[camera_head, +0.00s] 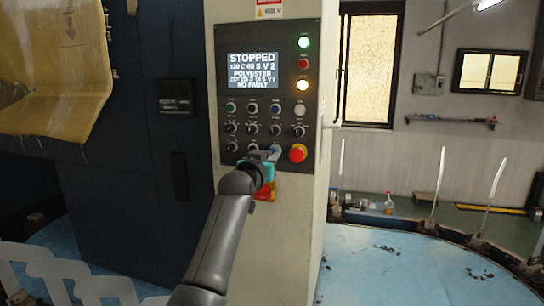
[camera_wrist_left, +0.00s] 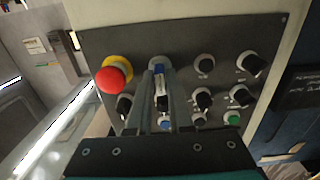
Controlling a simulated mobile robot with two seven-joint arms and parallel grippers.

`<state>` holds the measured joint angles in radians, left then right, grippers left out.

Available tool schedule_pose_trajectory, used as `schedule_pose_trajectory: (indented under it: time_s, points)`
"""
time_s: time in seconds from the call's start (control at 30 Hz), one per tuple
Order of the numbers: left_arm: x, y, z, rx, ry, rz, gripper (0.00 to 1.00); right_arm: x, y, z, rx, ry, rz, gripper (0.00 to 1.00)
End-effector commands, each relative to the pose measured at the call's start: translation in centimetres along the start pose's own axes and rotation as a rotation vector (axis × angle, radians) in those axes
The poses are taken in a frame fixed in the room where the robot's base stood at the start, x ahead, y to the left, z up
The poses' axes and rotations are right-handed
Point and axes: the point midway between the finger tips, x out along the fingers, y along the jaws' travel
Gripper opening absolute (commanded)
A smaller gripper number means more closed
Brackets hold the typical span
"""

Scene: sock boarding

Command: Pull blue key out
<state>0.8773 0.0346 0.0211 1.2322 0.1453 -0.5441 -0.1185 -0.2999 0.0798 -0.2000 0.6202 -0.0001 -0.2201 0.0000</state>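The blue key (camera_wrist_left: 159,69) sits in the bottom row of the control panel, beside the red emergency stop button. In the head view a bit of blue key (camera_head: 276,149) shows just left of that button. My left gripper (camera_head: 268,154) is at the panel's lower edge. In the left wrist view its two fingers (camera_wrist_left: 158,76) stand close on either side of the key. I cannot tell whether they press on it. The key's inner end is hidden in the panel. My right gripper is not in view.
The red emergency stop (camera_head: 298,153) is close beside the fingers; its yellow collar shows in the wrist view. Several black selector knobs (camera_wrist_left: 204,101) and push buttons surround the key. The display (camera_head: 252,73) reads STOPPED. A dark cabinet (camera_head: 150,150) stands to the left.

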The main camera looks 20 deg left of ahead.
Motion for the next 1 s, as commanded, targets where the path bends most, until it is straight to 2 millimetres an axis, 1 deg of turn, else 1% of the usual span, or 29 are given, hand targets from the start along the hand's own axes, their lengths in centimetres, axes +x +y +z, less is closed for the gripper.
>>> schedule_pose_trajectory:
  time_s: [0.27, 0.63, 0.9, 1.0]
  points:
    - [0.11, -0.01, -0.08, 0.000, 0.001, 0.000, 0.19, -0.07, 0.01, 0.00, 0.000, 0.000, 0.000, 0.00]
    - [-0.15, -0.01, -0.10, 0.000, 0.001, 0.000, 0.19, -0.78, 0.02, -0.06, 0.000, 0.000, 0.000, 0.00]
    - [-0.17, -0.01, -0.04, 0.000, 0.001, 0.000, 0.19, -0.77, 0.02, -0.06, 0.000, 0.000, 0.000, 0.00]
    - [-0.17, -0.01, -0.03, 0.000, 0.001, 0.000, 0.07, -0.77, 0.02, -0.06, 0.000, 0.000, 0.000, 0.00]
